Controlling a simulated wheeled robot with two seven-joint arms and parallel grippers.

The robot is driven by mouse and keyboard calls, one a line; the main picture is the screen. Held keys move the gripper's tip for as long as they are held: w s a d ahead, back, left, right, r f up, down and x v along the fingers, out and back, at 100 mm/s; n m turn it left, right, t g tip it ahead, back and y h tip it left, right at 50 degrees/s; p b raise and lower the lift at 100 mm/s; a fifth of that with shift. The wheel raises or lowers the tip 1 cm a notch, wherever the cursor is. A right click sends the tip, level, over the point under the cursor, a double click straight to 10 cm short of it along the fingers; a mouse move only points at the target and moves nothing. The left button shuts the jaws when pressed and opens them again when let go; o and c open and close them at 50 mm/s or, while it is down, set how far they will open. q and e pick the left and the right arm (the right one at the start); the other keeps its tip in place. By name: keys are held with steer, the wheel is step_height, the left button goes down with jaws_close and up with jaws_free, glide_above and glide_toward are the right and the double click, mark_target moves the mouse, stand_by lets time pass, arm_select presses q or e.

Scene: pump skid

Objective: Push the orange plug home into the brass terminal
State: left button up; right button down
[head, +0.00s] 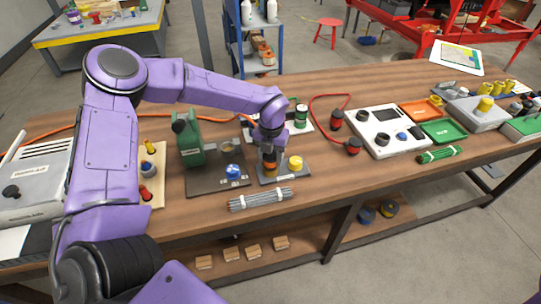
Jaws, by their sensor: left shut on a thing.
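My left gripper (269,150) reaches down from the left over a small grey plate (283,177) on the bench. It is shut on the orange plug (269,167), which shows as a dark and orange piece just below the fingers. The plug is over the left part of the plate. The brass terminal cannot be made out apart from the plug, so I cannot tell how deep the plug sits. My right gripper is not in view.
A yellow knob (295,162) stands close right of the plug. A green machine (188,142) with a blue knob (233,172) is to the left. A bundle of grey rods (260,199) lies in front. An orange cable (52,134) runs behind my arm. Bare wood lies to the right.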

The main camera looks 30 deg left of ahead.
arm_select(q)
steer(key=shift+f+b, duration=0.4)
steer(key=shift+f, duration=0.2)
steer(key=o, duration=1.3)
steer(key=shift+c, duration=0.2)
step_height(320, 180, up, 11)
steer(key=shift+f+b, duration=0.2)
steer(key=shift+b, duration=0.6)
